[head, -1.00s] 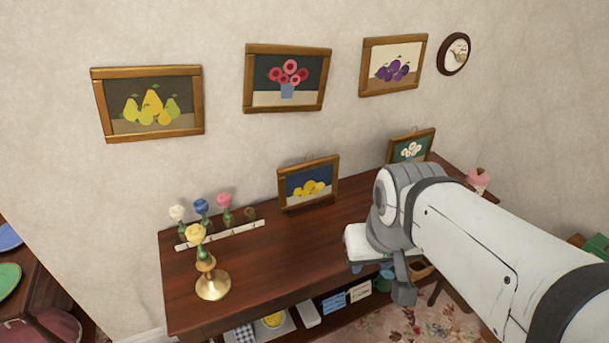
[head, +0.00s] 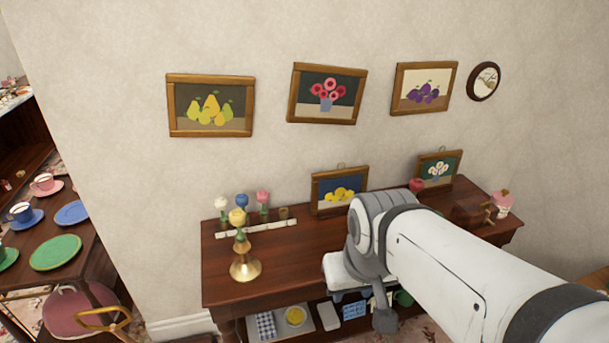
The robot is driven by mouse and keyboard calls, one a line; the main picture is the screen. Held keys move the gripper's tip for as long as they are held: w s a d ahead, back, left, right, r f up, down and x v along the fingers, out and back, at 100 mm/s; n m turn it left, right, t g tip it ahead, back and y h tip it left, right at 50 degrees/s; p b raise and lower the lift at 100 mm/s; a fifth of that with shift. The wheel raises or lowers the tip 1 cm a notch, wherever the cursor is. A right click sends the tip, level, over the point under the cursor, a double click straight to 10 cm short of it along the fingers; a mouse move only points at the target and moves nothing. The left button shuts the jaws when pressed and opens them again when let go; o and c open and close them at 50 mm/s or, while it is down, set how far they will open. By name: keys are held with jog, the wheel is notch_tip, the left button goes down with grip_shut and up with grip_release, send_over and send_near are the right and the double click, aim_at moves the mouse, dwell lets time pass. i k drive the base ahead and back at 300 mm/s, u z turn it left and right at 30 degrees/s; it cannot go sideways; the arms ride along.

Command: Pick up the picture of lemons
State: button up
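The picture of lemons (head: 340,192) is a small wooden-framed picture with yellow lemons on a dark blue ground. It stands upright at the back of the dark wooden side table (head: 285,262), against the wall. My gripper (head: 378,318) is at the end of my white arm, in front of the table and to the lower right of the picture, apart from it. My arm's wrist hides part of the tabletop just right of the picture. Only part of the gripper shows, so its opening cannot be made out.
A brass candlestick (head: 245,268) with a yellow flower stands left of the picture, near several small flowers in a white rack (head: 245,231). A white-flower picture (head: 438,171) stands to the right. Framed pictures hang above. Bare tabletop lies in front of the lemon picture.

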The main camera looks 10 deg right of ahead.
aim_at(337, 188)
jog(key=u, duration=0.05)
jog(key=i, duration=1)
jog(key=u, duration=0.05)
